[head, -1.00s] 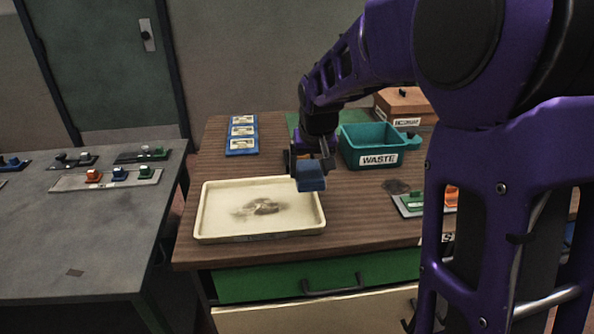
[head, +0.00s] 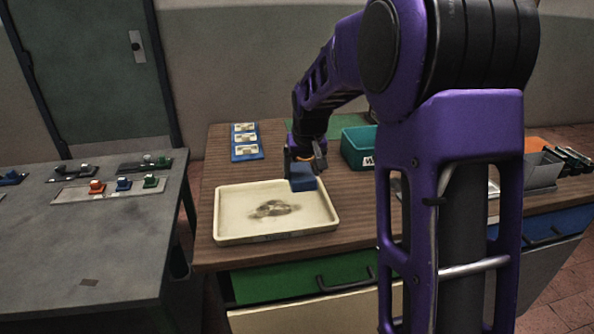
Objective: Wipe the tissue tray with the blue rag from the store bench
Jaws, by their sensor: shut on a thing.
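The tissue tray (head: 232,222) is a shallow cream tray on the brown wooden bench. A dark smudged stain (head: 272,209) marks its floor near the middle. My gripper (head: 303,170) is shut on the blue rag (head: 303,184), a small blue block-like piece. It holds the rag over or just behind the tray's back right part. I cannot tell whether the rag touches the tray.
A teal waste bin (head: 357,150) stands behind my arm, partly hidden. Blue labelled cards (head: 245,141) lie at the back left of the bench. A grey bench (head: 90,235) with coloured blocks on plates stands at left. Green drawer (head: 290,280) below.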

